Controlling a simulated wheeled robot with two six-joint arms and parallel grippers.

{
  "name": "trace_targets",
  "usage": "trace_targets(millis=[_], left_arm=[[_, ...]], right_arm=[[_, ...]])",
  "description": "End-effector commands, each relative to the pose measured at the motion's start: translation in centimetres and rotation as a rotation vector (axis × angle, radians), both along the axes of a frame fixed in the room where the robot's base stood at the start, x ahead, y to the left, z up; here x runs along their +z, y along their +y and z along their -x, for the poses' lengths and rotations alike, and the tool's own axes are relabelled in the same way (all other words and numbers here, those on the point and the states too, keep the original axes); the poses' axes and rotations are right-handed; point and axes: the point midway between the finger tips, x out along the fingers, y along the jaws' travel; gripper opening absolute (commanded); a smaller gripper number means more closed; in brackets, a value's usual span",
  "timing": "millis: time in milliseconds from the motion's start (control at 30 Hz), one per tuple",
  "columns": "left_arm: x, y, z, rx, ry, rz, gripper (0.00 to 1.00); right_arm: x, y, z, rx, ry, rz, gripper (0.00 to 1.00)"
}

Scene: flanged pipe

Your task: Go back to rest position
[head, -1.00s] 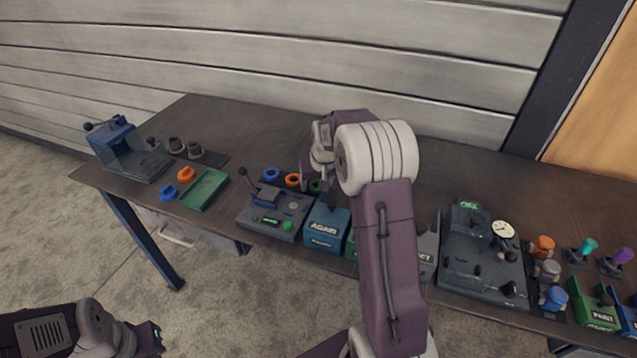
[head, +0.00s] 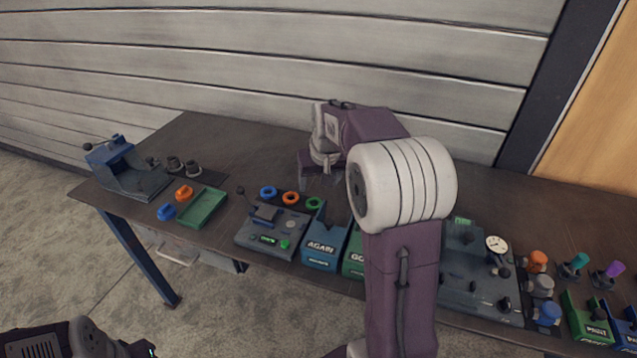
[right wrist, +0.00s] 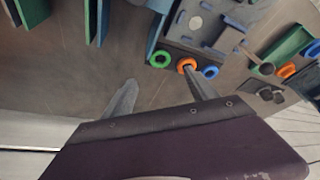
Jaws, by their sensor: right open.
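My right gripper (head: 318,182) is raised over the back part of the table (head: 225,145), behind the coloured rings. In the right wrist view its two fingers (right wrist: 160,95) stand apart with nothing between them. The right arm crosses the middle of the head view and hides part of the bench behind it. The left arm's dark end shows at the bottom left corner of the head view; its fingers are out of the frame.
Blue (head: 268,192), orange (head: 291,198) and green (head: 314,203) rings lie near a grey device (head: 270,232). A blue AGAIN bin (head: 324,248) stands beside it. A green tray (head: 203,208) is at left, a dial gauge fixture (head: 480,275) at right. The back of the table is clear.

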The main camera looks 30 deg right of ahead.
Motion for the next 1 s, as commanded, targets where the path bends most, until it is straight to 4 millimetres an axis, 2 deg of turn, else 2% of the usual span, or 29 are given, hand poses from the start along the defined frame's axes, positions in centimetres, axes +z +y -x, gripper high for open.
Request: trace_targets(millis=[267,367,433,467,533,600,667,700,800,900,967,1000], left_arm=[[0.0,0.0,0.0,0.0,0.0,0.0,0.0],[1.1,0.0,0.0,0.0,0.0,0.0,0.0],[2.8,0.0,0.0,0.0,0.0,0.0,0.0],[3.6,0.0,0.0,0.0,0.0,0.0,0.0],[5.4,0.0,0.0,0.0,0.0,0.0,0.0],[6.6,0.0,0.0,0.0,0.0,0.0,0.0],[7.4,0.0,0.0,0.0,0.0,0.0,0.0],[7.8,0.0,0.0,0.0,0.0,0.0,0.0],[8.1,0.0,0.0,0.0,0.0,0.0,0.0],[7.7,0.0,0.0,0.0,0.0,0.0,0.0],[7.7,0.0,0.0,0.0,0.0,0.0,0.0],[7.7,0.0,0.0,0.0,0.0,0.0,0.0]], right_arm=[[0.0,0.0,0.0,0.001,0.0,0.0,0.67],[1.5,1.2,-0.4,0.027,-0.009,0.002,0.67],[3.5,3.5,-0.2,0.078,-0.011,0.003,0.67],[3.7,4.9,0.6,0.106,0.011,-0.003,0.67],[3.1,8.3,3.5,0.171,0.074,-0.019,0.67],[1.6,10.8,7.0,0.222,0.135,-0.033,0.67],[0.1,12.4,10.1,0.254,0.183,-0.041,0.67],[-0.9,13.2,12.3,0.271,0.214,-0.045,0.67],[-3.6,14.0,17.1,0.286,0.278,-0.054,0.67],[-5.9,13.9,20.1,0.269,0.312,-0.062,0.67],[-6.4,13.9,20.6,0.261,0.31,-0.064,0.67],[-6.4,13.9,20.1,0.257,0.291,-0.062,0.67]])
